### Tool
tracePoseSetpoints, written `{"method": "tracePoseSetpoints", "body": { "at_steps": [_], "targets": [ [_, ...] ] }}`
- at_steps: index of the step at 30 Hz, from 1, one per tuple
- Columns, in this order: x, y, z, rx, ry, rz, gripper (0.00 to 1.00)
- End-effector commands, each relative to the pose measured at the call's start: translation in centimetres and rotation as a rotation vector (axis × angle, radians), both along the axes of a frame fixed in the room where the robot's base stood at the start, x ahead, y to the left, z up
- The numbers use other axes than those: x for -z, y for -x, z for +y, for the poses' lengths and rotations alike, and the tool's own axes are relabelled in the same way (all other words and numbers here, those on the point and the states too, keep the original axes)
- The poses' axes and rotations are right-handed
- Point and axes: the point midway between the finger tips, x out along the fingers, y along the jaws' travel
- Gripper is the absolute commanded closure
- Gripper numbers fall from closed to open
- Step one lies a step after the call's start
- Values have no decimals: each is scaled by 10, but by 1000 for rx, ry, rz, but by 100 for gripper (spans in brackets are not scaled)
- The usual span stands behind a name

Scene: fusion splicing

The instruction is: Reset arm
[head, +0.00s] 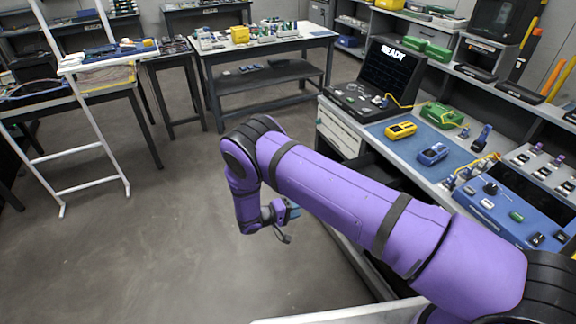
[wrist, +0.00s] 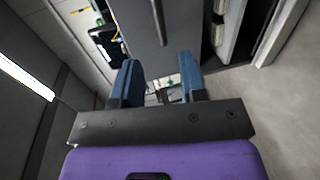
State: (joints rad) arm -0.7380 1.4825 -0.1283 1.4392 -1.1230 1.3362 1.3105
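My gripper (head: 288,212) hangs over the bare floor to the left of the workbench in the head view, at the end of my purple arm. In the wrist view my gripper (wrist: 158,88) shows two blue fingers spread apart with a gap between them. Nothing is held in the gap; only background shows through it. The gripper touches nothing that I can see.
The workbench (head: 385,132) on the right carries a black machine with a READY screen (head: 388,70), a yellow device (head: 400,130), a blue device (head: 432,154) and a green device (head: 442,115). Other tables (head: 262,45) stand at the back.

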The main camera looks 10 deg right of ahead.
Motion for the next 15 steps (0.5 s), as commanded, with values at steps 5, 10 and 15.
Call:
{"method": "tracePoseSetpoints", "body": {
  "at_steps": [5,10,15],
  "targets": [
    [-5,-2,0,8,-6,1,61],
    [-44,-13,-4,66,-53,18,61],
    [-106,-24,-15,150,-134,54,61]
  ]
}}
